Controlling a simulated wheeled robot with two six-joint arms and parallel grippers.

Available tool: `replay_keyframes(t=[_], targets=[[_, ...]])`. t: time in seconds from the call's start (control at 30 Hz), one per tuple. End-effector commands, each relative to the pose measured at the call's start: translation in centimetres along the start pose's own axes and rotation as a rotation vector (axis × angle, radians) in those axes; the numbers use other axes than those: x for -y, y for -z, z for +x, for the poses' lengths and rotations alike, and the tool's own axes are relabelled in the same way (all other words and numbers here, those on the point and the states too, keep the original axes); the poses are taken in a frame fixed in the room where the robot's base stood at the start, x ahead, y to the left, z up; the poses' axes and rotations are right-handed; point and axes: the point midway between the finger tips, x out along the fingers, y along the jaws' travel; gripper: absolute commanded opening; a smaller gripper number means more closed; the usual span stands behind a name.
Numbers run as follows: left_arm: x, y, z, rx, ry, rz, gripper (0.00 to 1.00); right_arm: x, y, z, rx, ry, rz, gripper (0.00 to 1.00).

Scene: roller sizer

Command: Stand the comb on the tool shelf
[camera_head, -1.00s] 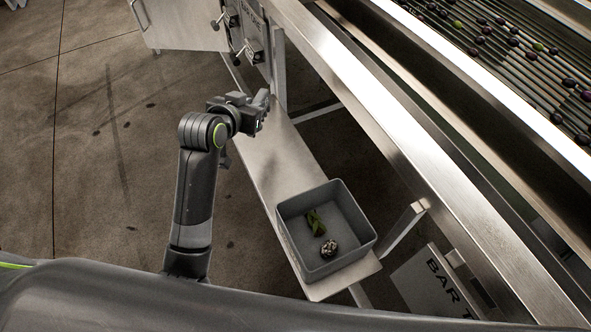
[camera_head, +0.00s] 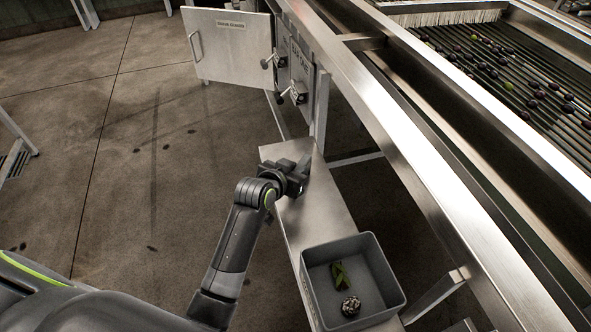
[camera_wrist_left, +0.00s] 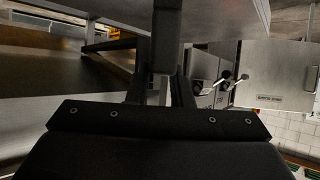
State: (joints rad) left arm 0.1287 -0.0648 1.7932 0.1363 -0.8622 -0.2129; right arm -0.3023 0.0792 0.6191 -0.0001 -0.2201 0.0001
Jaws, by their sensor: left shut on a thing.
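My left gripper (camera_head: 300,174) is at the far part of the tool shelf (camera_head: 318,215), a narrow bare metal plate beside the machine. It is shut on a thin grey piece, which I take to be the comb (camera_head: 304,160); only a small part shows past the fingers. In the left wrist view a dark upright bar, the held comb (camera_wrist_left: 165,40), shows between the fingers (camera_wrist_left: 160,88). Its teeth cannot be made out. Whether it touches the shelf cannot be told. My right gripper is not in view.
A metal post (camera_head: 321,110) rises at the far end. An open cabinet door (camera_head: 228,48) and the machine's long rail (camera_head: 400,150) are beyond.

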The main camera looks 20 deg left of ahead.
Motion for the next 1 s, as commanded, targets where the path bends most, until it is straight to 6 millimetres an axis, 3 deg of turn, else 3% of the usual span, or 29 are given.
replay_keyframes(t=[0.23,0.27,0.4,0.77,1.0], targets=[[0.0,-0.2,0.1,0.000,0.000,0.000,0.00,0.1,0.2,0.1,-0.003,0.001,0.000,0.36],[0.0,-0.2,0.1,0.000,-0.001,0.000,0.24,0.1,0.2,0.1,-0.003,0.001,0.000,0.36],[0.0,-0.2,0.1,0.000,0.000,0.000,0.41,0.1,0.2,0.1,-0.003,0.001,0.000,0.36],[0.0,0.1,-0.2,0.000,0.000,0.000,0.41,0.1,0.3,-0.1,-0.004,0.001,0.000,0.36],[0.0,0.1,-3.3,0.000,0.000,-0.001,0.41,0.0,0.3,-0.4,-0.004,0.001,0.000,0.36]])
